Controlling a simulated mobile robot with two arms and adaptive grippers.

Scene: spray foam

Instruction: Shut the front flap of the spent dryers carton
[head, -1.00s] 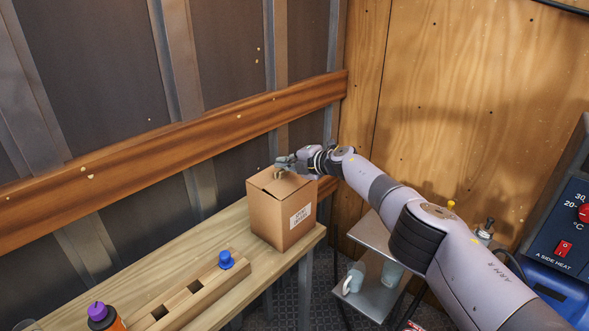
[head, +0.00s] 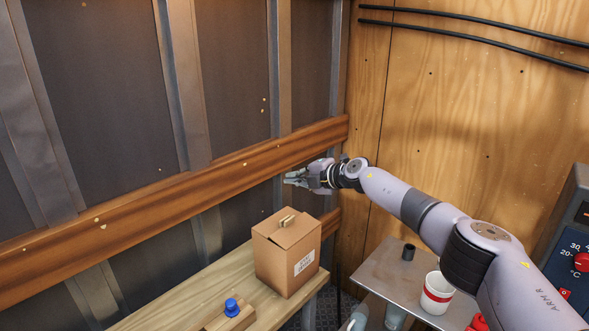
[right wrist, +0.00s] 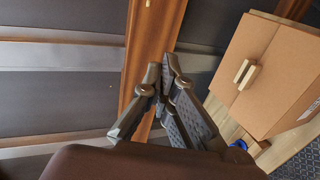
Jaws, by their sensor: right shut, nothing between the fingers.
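The cardboard carton (head: 273,263) stands upright near the far end of the wooden bench, with a printed white label (head: 304,263) on one side. Its top looks closed, with the flaps lying flat or nearly flat. A small pale tab (head: 287,221) sits on the top. The carton (right wrist: 290,75) also shows at the right of the right wrist view, with the tab (right wrist: 248,74) on its top. My right gripper (head: 289,179) is shut and empty, above and behind the carton and apart from it. Its fingertips (right wrist: 168,66) meet in the right wrist view. My left gripper is out of view.
The bench (head: 190,290) carries a wooden block (head: 232,318) with a blue-topped item (head: 232,307). A wooden rail (head: 180,200) runs along the wall behind. A metal shelf (head: 385,275) at right holds a red-and-white cup (head: 437,292) and a dark small cylinder (head: 408,252).

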